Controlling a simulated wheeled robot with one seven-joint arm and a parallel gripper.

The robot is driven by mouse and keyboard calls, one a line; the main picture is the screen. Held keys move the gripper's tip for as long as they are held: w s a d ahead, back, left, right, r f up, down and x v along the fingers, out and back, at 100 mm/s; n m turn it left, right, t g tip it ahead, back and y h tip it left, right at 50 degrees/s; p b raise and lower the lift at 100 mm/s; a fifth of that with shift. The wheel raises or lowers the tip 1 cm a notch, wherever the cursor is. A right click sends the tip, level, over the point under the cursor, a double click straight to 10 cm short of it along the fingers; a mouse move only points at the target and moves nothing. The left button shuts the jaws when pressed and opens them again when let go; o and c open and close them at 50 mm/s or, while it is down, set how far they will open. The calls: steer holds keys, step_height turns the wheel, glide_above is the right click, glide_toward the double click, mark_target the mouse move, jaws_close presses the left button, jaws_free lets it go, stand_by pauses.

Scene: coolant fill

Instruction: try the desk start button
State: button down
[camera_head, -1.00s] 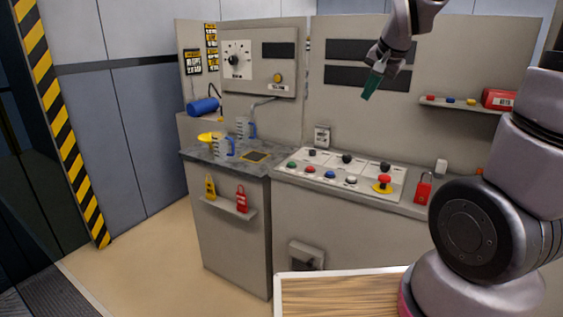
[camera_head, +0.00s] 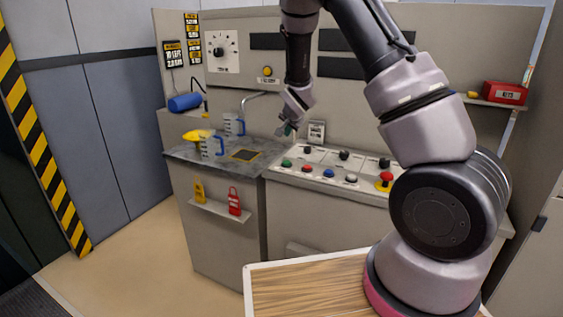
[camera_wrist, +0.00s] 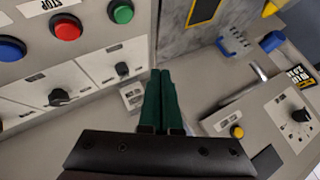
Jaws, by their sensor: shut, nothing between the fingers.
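The desk panel (camera_head: 318,158) carries a row of push buttons. Its green button (camera_head: 287,163), presumably the start button, is at the left end, beside a red button (camera_head: 307,168). In the wrist view the green button (camera_wrist: 123,13) and the red button (camera_wrist: 66,28) show at the upper left, with a label reading STOP by the red one. My gripper (camera_head: 286,130) is above the panel's back left part, apart from the green button. In the wrist view its green fingers (camera_wrist: 160,75) are closed together and hold nothing.
A blue button (camera_head: 328,173), a white button (camera_head: 351,179) and a red mushroom button (camera_head: 385,179) continue the row. Black knobs stand behind it. A small labelled box (camera_head: 317,130) stands at the panel's back. Jugs (camera_head: 211,147) and a spout are to the left.

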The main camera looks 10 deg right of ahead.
mark_target(287, 163)
steer(key=shift+a, duration=0.1)
steer(key=shift+f, duration=0.15)
steer(key=shift+f, duration=4.3)
steer(key=shift+f, duration=0.4)
steer(key=shift+f, duration=0.5)
steer(key=shift+r, duration=0.9)
steer(key=shift+r, duration=0.1)
